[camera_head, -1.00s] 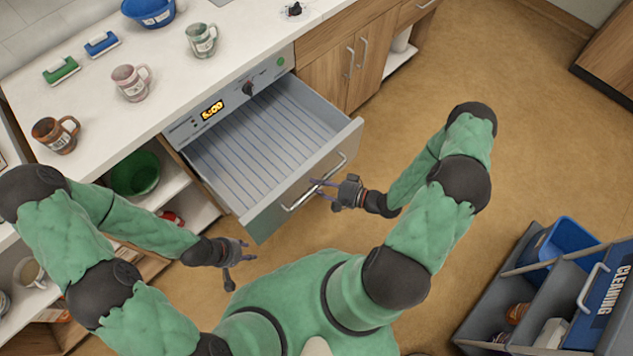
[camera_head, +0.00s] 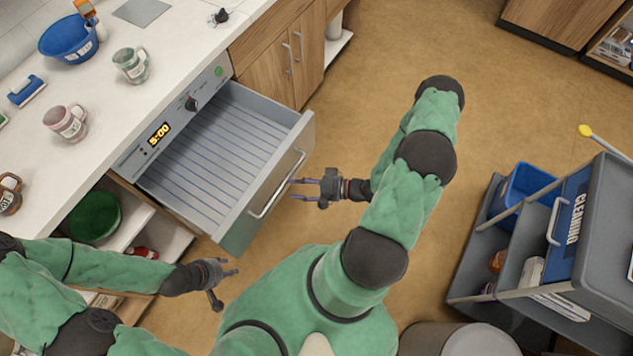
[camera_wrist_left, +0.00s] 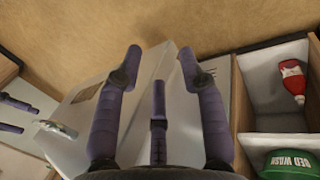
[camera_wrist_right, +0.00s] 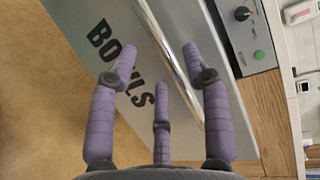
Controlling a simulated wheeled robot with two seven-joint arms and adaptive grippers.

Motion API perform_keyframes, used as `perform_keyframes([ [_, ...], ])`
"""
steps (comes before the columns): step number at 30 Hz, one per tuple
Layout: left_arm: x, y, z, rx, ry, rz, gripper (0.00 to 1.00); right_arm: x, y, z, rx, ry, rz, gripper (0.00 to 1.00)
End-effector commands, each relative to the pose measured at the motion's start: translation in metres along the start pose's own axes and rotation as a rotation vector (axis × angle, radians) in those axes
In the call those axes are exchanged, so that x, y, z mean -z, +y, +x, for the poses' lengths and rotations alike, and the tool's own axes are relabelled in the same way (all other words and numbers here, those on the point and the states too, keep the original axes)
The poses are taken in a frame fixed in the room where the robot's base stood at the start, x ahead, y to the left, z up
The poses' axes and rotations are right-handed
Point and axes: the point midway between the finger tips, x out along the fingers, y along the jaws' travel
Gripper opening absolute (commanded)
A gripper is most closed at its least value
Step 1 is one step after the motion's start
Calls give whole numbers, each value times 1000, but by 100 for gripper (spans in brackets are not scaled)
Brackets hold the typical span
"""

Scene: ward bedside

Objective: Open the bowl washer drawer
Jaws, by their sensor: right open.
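The bowl washer drawer (camera_head: 215,160) is pulled well out of the white counter in the head view. Its inside is empty, with a ribbed floor. Its front carries a long metal handle (camera_head: 277,185), and the right wrist view shows "BOWLS" lettering on the drawer front (camera_wrist_right: 125,62). My right gripper (camera_head: 293,189) is open at the handle's outer side, fingertips very close to the bar. In the right wrist view the handle (camera_wrist_right: 172,55) passes between the fingers; contact cannot be told. My left gripper (camera_head: 228,284) is open and empty, below the drawer's near corner.
Mugs (camera_head: 65,122) and a blue bowl (camera_head: 68,40) stand on the counter. A cleaning cart (camera_head: 565,215) stands at right. The floor beyond my right arm is clear.

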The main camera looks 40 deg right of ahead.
Motion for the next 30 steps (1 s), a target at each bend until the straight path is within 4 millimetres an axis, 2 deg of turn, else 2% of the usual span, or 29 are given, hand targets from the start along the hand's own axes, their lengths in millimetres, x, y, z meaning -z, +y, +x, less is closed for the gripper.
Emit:
perform_keyframes([
  [1,0,0,0,0,0,0,40,2,0,-12,-2,6,0,49],
  [6,0,0,0,0,0,0,40,1,1,-42,-2,5,0,49],
  [12,0,0,0,0,0,0,40,1,0,-63,-2,2,-1,49],
  [30,0,0,0,0,0,0,40,0,0,-68,-1,-1,0,49],
])
